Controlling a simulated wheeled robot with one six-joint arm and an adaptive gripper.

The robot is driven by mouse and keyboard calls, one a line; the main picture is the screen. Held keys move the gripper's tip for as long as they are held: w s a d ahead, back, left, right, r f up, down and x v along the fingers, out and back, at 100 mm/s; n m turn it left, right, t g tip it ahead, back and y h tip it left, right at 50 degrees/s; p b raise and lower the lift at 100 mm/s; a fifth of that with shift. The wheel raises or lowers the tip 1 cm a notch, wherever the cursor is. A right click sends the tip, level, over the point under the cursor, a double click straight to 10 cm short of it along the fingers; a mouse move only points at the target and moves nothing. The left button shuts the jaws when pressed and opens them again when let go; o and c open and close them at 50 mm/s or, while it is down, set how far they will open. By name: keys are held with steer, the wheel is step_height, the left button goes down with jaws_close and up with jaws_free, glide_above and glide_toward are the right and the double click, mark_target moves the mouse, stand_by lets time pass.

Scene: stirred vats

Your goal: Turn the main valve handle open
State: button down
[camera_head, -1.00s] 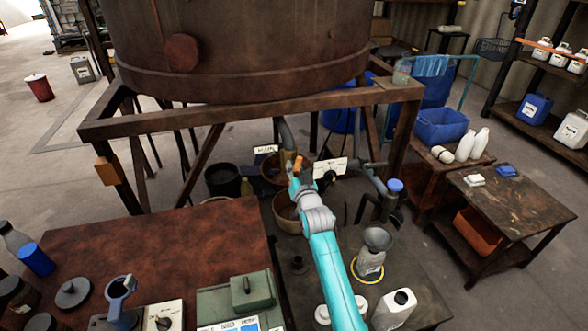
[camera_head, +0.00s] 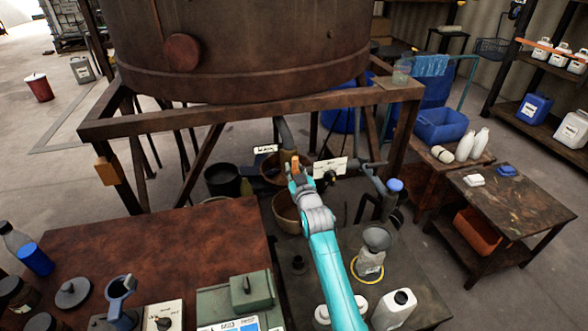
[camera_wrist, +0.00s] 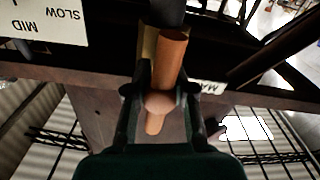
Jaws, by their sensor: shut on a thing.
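The main valve handle is an orange-brown bar (camera_wrist: 170,58) in the wrist view, with a rounded knob-like part between my fingers. My gripper (camera_wrist: 160,104) is shut on it, one dark finger on each side. In the head view my gripper (camera_head: 294,176) is below the vat, at the foot of its outlet pipe (camera_head: 286,135), where a bit of the orange handle (camera_head: 295,163) shows. The white main label (camera_head: 265,149) is just left of the pipe. In the wrist view it is partly hidden (camera_wrist: 213,88). The handle's exact angle is hard to tell.
The rusty vat (camera_head: 240,50) and its frame (camera_head: 250,112) stand above the handle. A white speed label (camera_head: 330,168) with a dark knob is close on the right; its text shows in the wrist view (camera_wrist: 40,25). Buckets (camera_head: 286,212) stand below. A funnel bottle (camera_head: 370,262) stands front right.

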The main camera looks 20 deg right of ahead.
steer(key=c, duration=1.2)
jaws_free()
steer(key=s, duration=1.2)
